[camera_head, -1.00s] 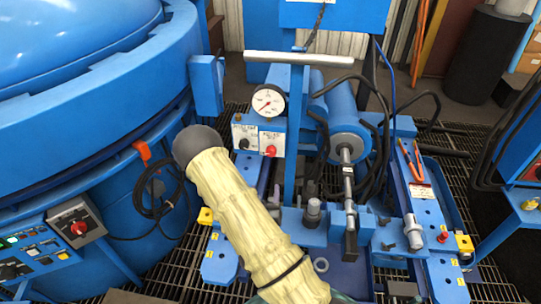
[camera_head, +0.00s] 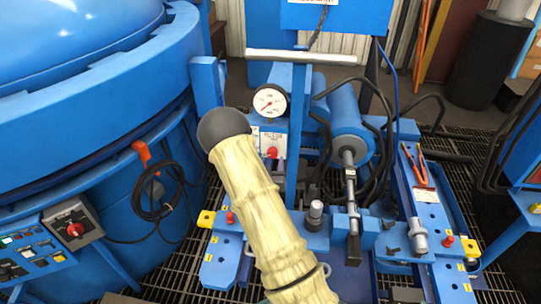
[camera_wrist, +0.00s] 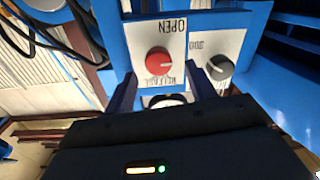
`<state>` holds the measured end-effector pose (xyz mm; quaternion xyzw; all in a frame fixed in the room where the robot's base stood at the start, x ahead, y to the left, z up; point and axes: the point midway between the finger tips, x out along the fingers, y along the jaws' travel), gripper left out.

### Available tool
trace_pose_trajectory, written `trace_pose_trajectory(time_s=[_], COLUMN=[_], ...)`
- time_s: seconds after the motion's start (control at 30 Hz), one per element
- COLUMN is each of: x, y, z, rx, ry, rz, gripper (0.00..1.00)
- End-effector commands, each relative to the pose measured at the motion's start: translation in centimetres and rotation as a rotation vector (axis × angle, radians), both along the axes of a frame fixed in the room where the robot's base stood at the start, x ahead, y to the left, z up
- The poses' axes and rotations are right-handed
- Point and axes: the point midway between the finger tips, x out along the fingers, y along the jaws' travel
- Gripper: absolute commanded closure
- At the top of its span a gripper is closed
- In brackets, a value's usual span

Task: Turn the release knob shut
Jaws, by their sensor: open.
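The red release knob (camera_head: 271,152) sits on a white plate on the blue unit below the gauge, just right of my arm's dark round end. In the wrist view the release knob (camera_wrist: 159,61) is on an upside-down label reading "RELEASE" and "OPEN". My gripper (camera_wrist: 166,88) is open and empty, its two dark fingers pointing toward the panel. The knob shows in the gap between the fingers, beyond their tips; I see no contact.
A black knob (camera_wrist: 220,67) is on the plate to the right of the red one, near the right fingertip. A round pressure gauge (camera_head: 268,103) is above the panel. A blue upright post (camera_head: 297,130) stands close to the right. The big blue furnace (camera_head: 90,95) fills the left.

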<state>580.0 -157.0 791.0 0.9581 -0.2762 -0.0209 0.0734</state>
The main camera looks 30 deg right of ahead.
Motion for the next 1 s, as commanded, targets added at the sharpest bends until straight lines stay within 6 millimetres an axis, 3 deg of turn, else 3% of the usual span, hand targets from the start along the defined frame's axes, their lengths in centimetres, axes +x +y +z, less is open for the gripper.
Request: trace_pose_trajectory(time_s=[0.1, 0.3, 0.6, 0.83, 1.0], x=[1.7, 3.4, 3.6, 3.6, 3.6], y=[-1.3, -2.1, -2.0, -2.0, -2.0], z=[0.1, 0.0, 0.0, 0.0, 0.0], rx=[-0.001, -0.001, -0.001, -0.001, 0.003], ry=[-0.002, 0.0, 0.001, 0.001, -0.001], rz=[-0.004, 0.0, 0.004, 0.003, 0.003], gripper=[0.44, 0.44, 0.44, 0.89, 0.89])
